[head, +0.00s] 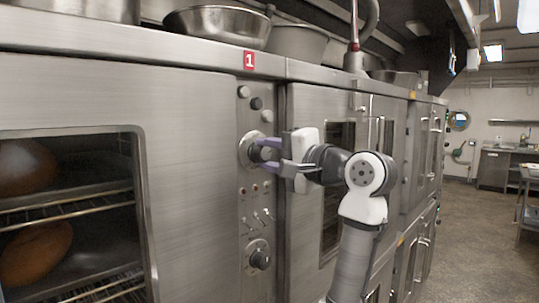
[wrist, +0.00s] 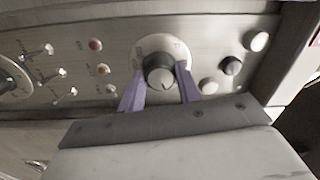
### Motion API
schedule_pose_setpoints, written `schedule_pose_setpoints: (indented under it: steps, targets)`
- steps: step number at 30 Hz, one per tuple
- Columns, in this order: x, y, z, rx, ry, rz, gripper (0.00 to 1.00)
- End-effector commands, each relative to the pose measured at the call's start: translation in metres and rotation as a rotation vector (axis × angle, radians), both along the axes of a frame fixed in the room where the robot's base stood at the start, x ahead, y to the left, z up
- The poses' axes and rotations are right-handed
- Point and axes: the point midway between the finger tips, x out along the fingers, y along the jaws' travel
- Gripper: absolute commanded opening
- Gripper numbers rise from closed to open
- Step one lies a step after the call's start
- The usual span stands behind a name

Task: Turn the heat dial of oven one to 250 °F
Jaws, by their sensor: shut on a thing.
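Oven one carries a red tag with a white 1 (head: 249,60) above its control panel. The markings on the plate are too small to read. In the head view the fingers partly hide the knob.
A second dial (head: 260,260) sits lower on the panel, with toggle switches (head: 262,214) and small lights between. Round buttons (wrist: 255,40) are above the upper dial. The oven window (head: 70,215) shows loaves on racks at left. Open floor (head: 480,230) lies at right.

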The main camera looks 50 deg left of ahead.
Motion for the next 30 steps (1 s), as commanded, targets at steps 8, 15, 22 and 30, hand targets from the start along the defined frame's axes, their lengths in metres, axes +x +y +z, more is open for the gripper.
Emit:
schedule_pose_setpoints:
  steps: [8, 15, 22, 30]
  targets:
    - [0.0, 0.0, 0.001, 0.002, -0.001, -0.002, 0.53]
    - [0.0, 0.0, 0.0, 0.001, -0.001, -0.001, 0.56]
    - [0.003, -0.016, -0.002, 0.003, -0.002, -0.004, 0.56]
    - [0.01, -0.076, -0.006, 0.005, -0.003, -0.005, 0.56]
